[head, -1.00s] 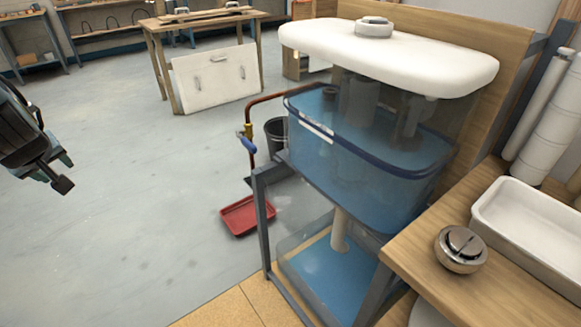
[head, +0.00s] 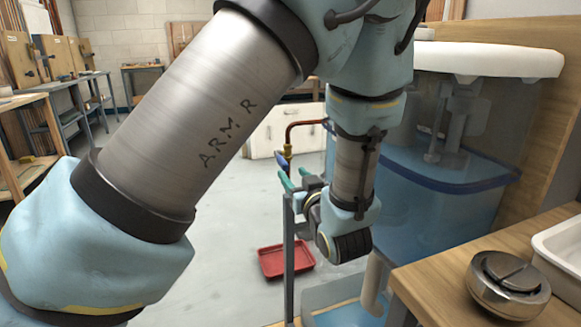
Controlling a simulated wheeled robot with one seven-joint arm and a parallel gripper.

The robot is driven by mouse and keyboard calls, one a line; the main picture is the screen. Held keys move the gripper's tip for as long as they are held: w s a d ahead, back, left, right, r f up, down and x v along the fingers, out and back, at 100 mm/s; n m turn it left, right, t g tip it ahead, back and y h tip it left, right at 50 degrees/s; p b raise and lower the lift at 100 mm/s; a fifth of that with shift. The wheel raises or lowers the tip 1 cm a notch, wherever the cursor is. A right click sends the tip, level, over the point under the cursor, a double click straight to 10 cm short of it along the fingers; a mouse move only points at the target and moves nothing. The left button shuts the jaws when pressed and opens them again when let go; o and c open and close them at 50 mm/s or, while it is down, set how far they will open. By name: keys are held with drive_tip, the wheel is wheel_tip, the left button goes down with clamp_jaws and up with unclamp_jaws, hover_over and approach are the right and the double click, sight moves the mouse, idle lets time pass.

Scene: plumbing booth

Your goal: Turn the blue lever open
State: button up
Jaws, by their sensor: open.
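The blue lever (head: 282,161) sits on the valve of a copper pipe (head: 300,124) that comes out of the left side of the clear water tank (head: 455,210). The lever looks tilted, its lower end hanging down to the left. My gripper (head: 294,177) is just below and right of the lever, its teal fingertips pointing up and left towards it. The gripper is open, with nothing seen between the fingers. I cannot tell whether a fingertip touches the lever. My arm covers part of the tank's left side.
A red tray (head: 285,262) lies on the floor below the valve. A grey metal frame post (head: 289,250) stands close to my gripper. The floor at the left is open.

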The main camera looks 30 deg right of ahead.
sight(282, 159)
drive_tip(key=w, duration=0.8)
drive_tip(key=shift+w+d+b, duration=0.25)
drive_tip(key=shift+d+b, duration=0.05)
drive_tip(key=shift+d, duration=0.1)
clamp_jaws()
idle(0.9)
